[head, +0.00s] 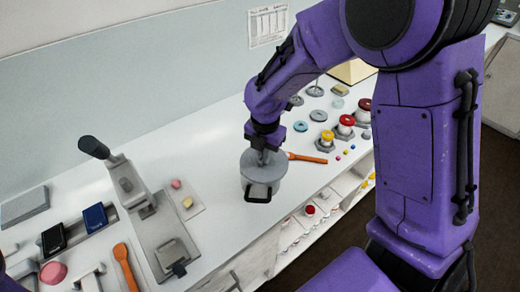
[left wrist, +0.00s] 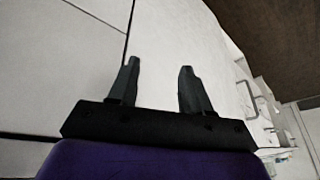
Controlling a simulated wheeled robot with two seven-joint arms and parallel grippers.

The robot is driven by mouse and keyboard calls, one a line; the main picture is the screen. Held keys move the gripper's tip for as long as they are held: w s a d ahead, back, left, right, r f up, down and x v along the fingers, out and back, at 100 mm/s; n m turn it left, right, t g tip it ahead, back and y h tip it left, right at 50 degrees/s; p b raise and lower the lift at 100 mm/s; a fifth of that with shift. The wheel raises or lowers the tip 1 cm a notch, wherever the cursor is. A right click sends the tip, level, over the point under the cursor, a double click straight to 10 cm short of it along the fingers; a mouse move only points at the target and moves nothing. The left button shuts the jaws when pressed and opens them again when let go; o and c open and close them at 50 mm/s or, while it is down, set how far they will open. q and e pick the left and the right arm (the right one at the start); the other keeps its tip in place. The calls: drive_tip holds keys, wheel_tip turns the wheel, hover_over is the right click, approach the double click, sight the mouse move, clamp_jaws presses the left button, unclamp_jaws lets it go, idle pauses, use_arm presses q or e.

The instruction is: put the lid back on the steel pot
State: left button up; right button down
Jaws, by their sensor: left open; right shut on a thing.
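The steel pot (head: 247,185) stands on the white counter in the middle of the head view, with a black handle facing the counter's front edge. Its grey round lid (head: 250,164) is at the pot's top, roughly level and over the opening. I cannot tell if it rests on the rim or is just above it. My right gripper (head: 264,157) comes down from above and is shut on the lid, at its middle. My left gripper (left wrist: 160,68) is open and empty in the left wrist view, away from the pot.
An orange tool (head: 308,158) lies right of the pot. Several red and yellow spools (head: 345,124) and grey discs stand farther right. Left are a grey press-like device (head: 128,185), a blue block (head: 95,217) and an orange spatula (head: 127,265).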

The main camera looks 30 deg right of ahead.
drive_tip(key=shift+w+f, duration=0.1)
drive_tip(key=shift+f, duration=0.55)
drive_tip(key=w+f, duration=0.1)
drive_tip(key=w, duration=0.1)
drive_tip(key=shift+w+f, duration=0.35)
drive_tip(key=shift+s+r, duration=0.4)
drive_tip(key=shift+s, duration=0.4)
drive_tip(key=shift+w+f+p, duration=0.15)
drive_tip(key=shift+w+p, duration=0.1)
drive_tip(key=shift+p, duration=0.05)
use_arm(q)
drive_tip(key=shift+w, duration=0.6)
use_arm(e)
drive_tip(key=shift+s, duration=0.1)
use_arm(q)
drive_tip(key=shift+s, duration=0.15)
use_arm(e)
drive_tip(key=shift+s, duration=0.15)
use_arm(q)
drive_tip(key=shift+r, duration=0.3)
use_arm(e)
drive_tip(key=shift+w, duration=0.35)
drive_tip(key=shift+f, duration=0.15)
